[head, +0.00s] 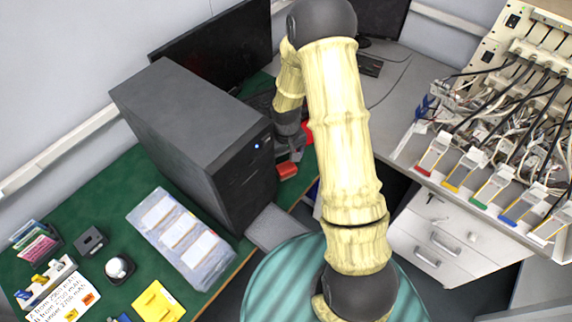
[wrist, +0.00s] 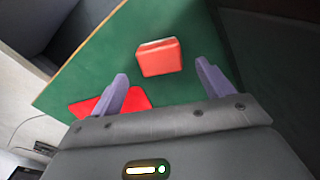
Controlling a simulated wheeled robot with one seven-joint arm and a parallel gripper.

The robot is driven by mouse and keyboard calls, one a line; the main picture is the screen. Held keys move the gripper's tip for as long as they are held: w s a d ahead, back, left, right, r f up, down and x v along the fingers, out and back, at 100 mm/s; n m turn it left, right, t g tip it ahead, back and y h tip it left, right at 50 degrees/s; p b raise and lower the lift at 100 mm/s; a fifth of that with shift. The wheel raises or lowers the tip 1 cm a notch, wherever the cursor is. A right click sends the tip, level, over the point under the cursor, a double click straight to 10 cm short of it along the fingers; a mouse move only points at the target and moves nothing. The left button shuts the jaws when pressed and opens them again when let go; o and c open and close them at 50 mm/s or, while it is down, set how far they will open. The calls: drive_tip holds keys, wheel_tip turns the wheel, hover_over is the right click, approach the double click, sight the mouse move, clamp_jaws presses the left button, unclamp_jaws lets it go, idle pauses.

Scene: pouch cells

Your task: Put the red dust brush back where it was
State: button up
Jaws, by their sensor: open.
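The red dust brush, as I take it, is the small red block (wrist: 160,60) with a pale strip along its far edge. It lies on the green desk top just beyond my fingertips in the wrist view, and also shows in the head view (head: 287,170). My gripper (wrist: 162,76) is open, its two purple fingers apart, with nothing seen held between them. In the head view my gripper (head: 296,152) is beside the black computer tower, partly hidden by my arm. A flat red patch (wrist: 132,101) lies on the green surface, partly behind the left finger.
The black computer tower (head: 200,130) stands close to the left of the brush. A clear tray with white cards (head: 180,238) lies farther left on the green desk (head: 120,190). A grey desk with cables and several coloured clips (head: 490,150) is at right.

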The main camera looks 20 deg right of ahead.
sight(286, 167)
wheel_tip(286, 167, up, 6)
drive_tip(key=shift+r, duration=0.15)
idle(0.6)
drive_tip(key=s+d+r+n+g+p, duration=0.1)
drive_tip(key=s+n+g, duration=0.1)
drive_tip(key=s, duration=0.4)
drive_tip(key=s+d+r+n+g+p, duration=0.1)
drive_tip(key=s+r+g, duration=0.1)
drive_tip(key=s, duration=0.4)
wheel_tip(286, 167, up, 10)
drive_tip(key=s+a+m+t+b, duration=0.2)
drive_tip(key=m+t, duration=0.3)
drive_tip(key=t, duration=0.1)
drive_tip(key=shift+s+m+t, duration=0.2)
drive_tip(key=shift+m+t, duration=0.1)
drive_tip(key=shift+m, duration=0.1)
drive_tip(key=shift+f, duration=0.1)
drive_tip(key=shift+c, duration=0.2)
